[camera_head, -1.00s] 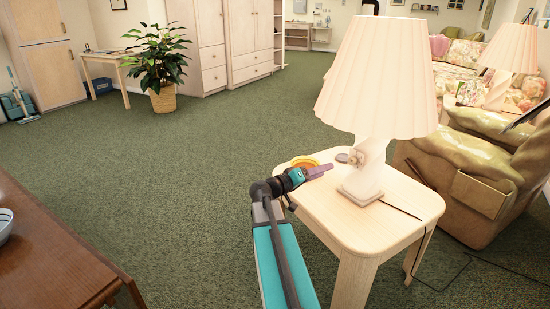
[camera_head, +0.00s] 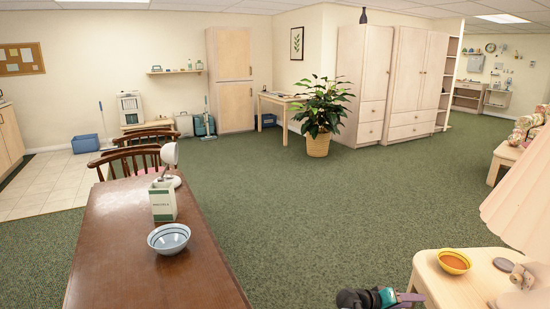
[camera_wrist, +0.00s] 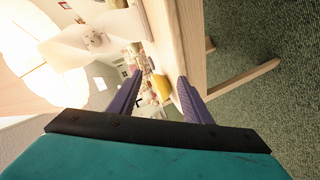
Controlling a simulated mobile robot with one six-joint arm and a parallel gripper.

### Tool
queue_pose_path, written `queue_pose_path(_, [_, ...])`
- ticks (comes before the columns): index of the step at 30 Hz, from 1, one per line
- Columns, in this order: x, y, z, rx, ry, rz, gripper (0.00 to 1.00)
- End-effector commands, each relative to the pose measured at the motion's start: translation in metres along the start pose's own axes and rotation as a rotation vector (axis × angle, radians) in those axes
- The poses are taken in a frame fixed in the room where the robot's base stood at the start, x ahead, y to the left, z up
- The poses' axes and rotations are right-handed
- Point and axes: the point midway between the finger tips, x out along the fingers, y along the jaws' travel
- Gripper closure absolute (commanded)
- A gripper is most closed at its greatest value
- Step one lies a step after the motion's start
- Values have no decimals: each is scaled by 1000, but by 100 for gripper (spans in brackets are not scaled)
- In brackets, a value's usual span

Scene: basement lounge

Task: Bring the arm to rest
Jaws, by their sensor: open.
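My gripper (camera_head: 408,298) shows at the bottom edge of the head view, beside the near left side of the light wood side table (camera_head: 432,282). Only its end is in that picture. In the wrist view its two purple fingers (camera_wrist: 159,82) are apart, with nothing held between them. A yellow bowl (camera_head: 454,262) with orange inside stands on the side table, beyond my gripper and apart from it. A yellow shape, likely this bowl, shows between the fingers in the wrist view (camera_wrist: 162,88). Most of my arm is out of the head view.
A pleated lamp (camera_head: 522,205) and a grey disc (camera_head: 503,264) are on the side table. A brown table (camera_head: 125,240) at left holds a striped bowl (camera_head: 169,239), a box (camera_head: 162,202) and a white object. Green carpet (camera_head: 300,215) is clear between the tables.

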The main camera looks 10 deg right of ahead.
Motion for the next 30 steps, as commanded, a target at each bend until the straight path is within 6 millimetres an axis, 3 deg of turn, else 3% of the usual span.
queue_pose_path(8, [-57,-65,64,-127,-97,-185,55])
queue_pose_path(15, [-109,-111,141,-258,-216,-352,55])
queue_pose_path(22, [-165,-139,228,-396,-358,-523,55])
queue_pose_path(30, [-231,-153,325,-536,-543,-734,55])
